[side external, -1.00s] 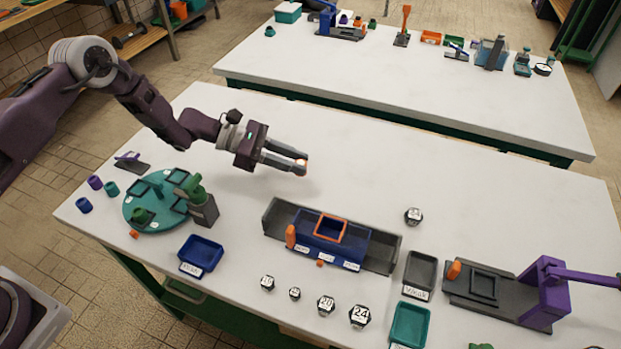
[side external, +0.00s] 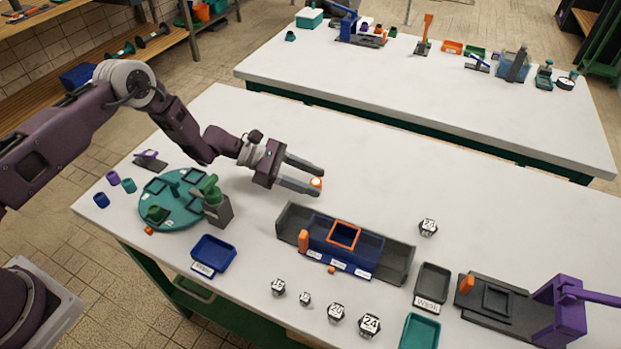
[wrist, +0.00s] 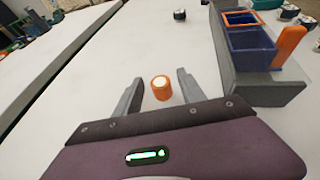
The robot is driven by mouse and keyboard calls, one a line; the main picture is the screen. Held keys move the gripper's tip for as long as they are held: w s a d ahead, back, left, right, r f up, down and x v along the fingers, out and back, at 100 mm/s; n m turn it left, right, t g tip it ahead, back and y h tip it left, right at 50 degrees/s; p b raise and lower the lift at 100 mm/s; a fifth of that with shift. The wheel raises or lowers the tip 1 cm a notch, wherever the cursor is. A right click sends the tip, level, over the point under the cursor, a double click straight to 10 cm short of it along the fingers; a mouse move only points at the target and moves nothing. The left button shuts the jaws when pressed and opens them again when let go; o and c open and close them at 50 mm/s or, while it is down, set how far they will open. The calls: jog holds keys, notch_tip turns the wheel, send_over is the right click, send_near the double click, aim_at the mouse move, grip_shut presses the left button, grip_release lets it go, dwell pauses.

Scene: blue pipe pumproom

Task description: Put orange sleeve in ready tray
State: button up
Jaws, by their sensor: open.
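The orange sleeve (wrist: 161,88), a short cylinder with a pale top, stands upright between the spread fingers of my gripper (wrist: 158,92) in the wrist view. Gaps show on both sides of it. In the side view the sleeve (side external: 316,184) shows at the fingertips of my gripper (side external: 309,180), partly hidden by the near finger. It appears to rest on the bare white tabletop, behind the grey and blue fixture. A blue tray (side external: 213,250) with a label stands at the left front; its lettering is too small to read surely, so I cannot confirm it as the ready tray.
The fixture (side external: 402,264) with an orange-framed slot and orange post stands close to the gripper. A teal turntable (side external: 171,218) with a green post is at left. A grey tray (side external: 432,283), teal tray (side external: 419,333) and purple press (side external: 562,312) are at right. Several number blocks lie in front.

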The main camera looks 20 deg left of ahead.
jog(key=v, duration=1.2)
jog(key=shift+r, duration=0.1)
jog(key=s+d+r+m+g+y, duration=0.2)
jog(key=s+r+m, duration=0.4)
jog(key=r, duration=0.4)
jog(key=s+d+r+m+g+y, duration=0.1)
jog(key=s+r+m+y, duration=0.1)
jog(key=s+r+m, duration=0.65)
jog(key=s+a+r+m+t+y, duration=0.2)
jog(key=s+r+y, duration=0.4)
jog(key=s+r, duration=0.3)
jog(key=s+a+m, duration=0.1)
jog(key=s+a, duration=0.1)
jog(key=s, duration=0.2)
jog(key=shift+s, duration=0.35)
jog(key=shift+o, duration=0.4)
jog(key=s+a+m+t+y, duration=0.2)
jog(key=s+a+m+t, duration=0.1)
jog(key=s+a, duration=0.2)
jog(key=shift+s+y, duration=0.4)
jog(key=shift+s, duration=0.45)
jog(key=shift+s+a+m, duration=0.2)
jog(key=shift+m, duration=0.05)
